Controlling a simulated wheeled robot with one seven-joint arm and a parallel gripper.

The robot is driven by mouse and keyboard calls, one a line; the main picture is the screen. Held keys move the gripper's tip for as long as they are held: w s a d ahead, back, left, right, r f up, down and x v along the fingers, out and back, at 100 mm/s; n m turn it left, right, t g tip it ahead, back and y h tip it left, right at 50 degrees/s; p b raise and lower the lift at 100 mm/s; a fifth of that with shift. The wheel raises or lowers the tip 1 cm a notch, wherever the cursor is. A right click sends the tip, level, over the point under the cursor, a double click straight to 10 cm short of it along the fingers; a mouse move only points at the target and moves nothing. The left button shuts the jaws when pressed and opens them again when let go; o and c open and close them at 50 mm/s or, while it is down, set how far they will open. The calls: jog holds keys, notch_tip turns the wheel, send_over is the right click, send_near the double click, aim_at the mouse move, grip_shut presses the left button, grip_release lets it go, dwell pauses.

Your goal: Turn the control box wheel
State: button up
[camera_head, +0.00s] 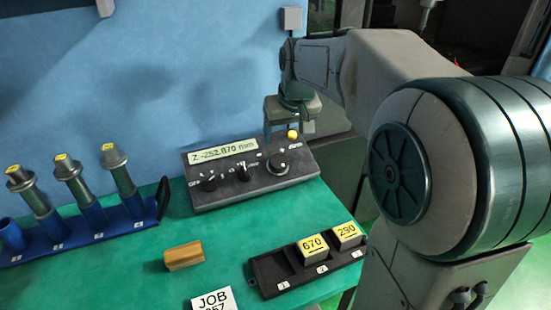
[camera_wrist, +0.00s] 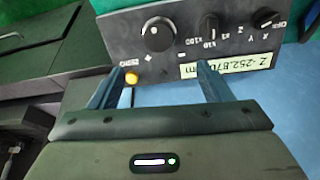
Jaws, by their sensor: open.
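The dark control box (camera_head: 252,186) stands at the back of the green table, against the blue wall. Its display (camera_head: 223,151) reads Z -252.870 mm. The round black wheel (camera_head: 278,163) is on the right of the panel; it shows at the upper middle of the wrist view (camera_wrist: 158,34). Two smaller knobs (camera_head: 209,183) sit to its left. A yellow button (camera_head: 292,134) is near the box's back right corner. My gripper (camera_wrist: 162,70) is open and empty at the box's back edge. Its fingers are apart and clear of the wheel.
A blue rack (camera_head: 95,232) with several tool holders stands at left. A wooden block (camera_head: 183,256), a JOB card (camera_head: 213,300) and a black tray (camera_head: 268,273) with blocks marked 670 (camera_head: 313,249) and 290 (camera_head: 347,235) lie in front. The table before the box is partly clear.

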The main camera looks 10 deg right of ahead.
aim_at(279, 160)
jog(key=x, duration=1.3)
jog(key=shift+w+f, duration=0.15)
jog(key=shift+f, duration=0.1)
jog(key=c, duration=1)
